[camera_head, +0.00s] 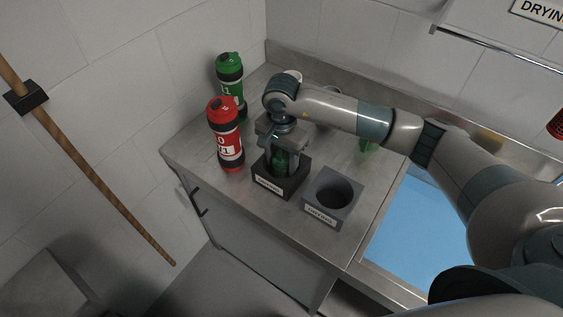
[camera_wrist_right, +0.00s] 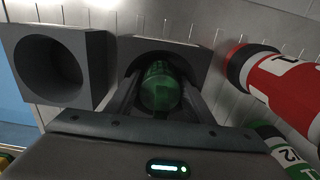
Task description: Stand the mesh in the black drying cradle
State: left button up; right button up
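The green mesh (camera_head: 279,163) stands upright with its lower part in the opening of the black cradle (camera_head: 291,188), which has a white label on its front. In the right wrist view the mesh (camera_wrist_right: 160,88) shows between the fingers, with the black cradle's rim (camera_wrist_right: 187,58) around it. My right gripper (camera_head: 281,150) points down over the black cradle, its fingers against both sides of the mesh. How deep the mesh sits is hidden. My left gripper is not in view.
A grey cradle (camera_head: 347,188) with an empty round hole stands right of the black one. A red bottle (camera_head: 226,140) and a green bottle (camera_head: 230,78) stand to the left. A blue basin (camera_head: 405,225) lies right. A small green item (camera_head: 368,146) is partly hidden behind my arm.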

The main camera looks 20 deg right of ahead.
jog(key=shift+r, duration=0.1)
jog(key=shift+r+p, duration=0.65)
jog(key=shift+p, duration=0.4)
notch_tip(320, 180, up, 10)
jog(key=b, duration=0.5)
jog(key=shift+r+b, duration=0.2)
jog(key=shift+b, duration=0.2)
jog(key=shift+r, duration=0.65)
